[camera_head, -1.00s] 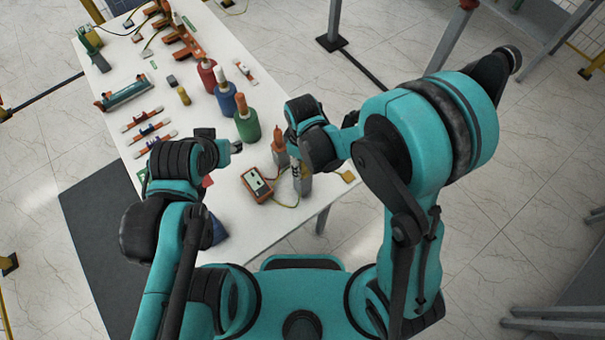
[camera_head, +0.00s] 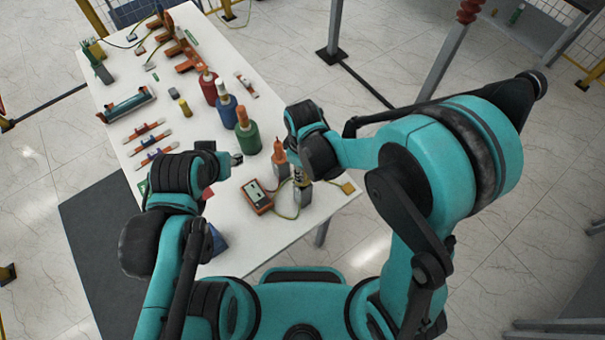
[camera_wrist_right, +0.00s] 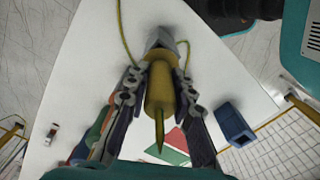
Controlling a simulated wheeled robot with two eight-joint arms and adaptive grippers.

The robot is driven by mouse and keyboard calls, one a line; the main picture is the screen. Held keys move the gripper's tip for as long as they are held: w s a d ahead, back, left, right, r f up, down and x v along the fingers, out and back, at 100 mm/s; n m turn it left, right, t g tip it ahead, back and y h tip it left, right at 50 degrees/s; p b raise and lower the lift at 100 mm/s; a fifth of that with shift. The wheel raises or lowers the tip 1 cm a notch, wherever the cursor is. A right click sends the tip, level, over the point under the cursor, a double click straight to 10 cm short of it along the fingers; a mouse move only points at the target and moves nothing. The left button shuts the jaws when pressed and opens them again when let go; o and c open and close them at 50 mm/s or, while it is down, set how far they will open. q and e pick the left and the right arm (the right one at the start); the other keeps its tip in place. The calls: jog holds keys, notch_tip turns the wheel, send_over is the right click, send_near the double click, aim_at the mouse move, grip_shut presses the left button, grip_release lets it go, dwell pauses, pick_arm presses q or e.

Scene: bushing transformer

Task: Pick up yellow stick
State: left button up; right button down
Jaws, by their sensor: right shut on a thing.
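In the right wrist view, the yellow stick (camera_wrist_right: 161,92) has a thick rounded body and a narrow pointed tip. My right gripper (camera_wrist_right: 160,95) has one finger on each side of it and is shut on it. A grey block (camera_wrist_right: 160,38) sits at the far end of the stick; whether the two touch is unclear. In the head view my right gripper (camera_head: 299,172) is above a grey block near the table's right edge, and the stick is mostly hidden. My left gripper (camera_head: 236,160) is over the table's left part; its fingers are too small to read.
An orange-topped stick (camera_head: 280,153) stands close to the right gripper. A red meter (camera_head: 258,195) with cables lies on the white table (camera_head: 265,235). Green (camera_head: 247,138), blue (camera_head: 226,105) and red (camera_head: 208,88) bottle-like parts stand behind. A blue box (camera_wrist_right: 234,124) shows in the wrist view.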

notch_tip(320, 180, up, 16)
jog(key=p, duration=0.1)
jog(key=shift+f, duration=0.25)
dwell(1.0)
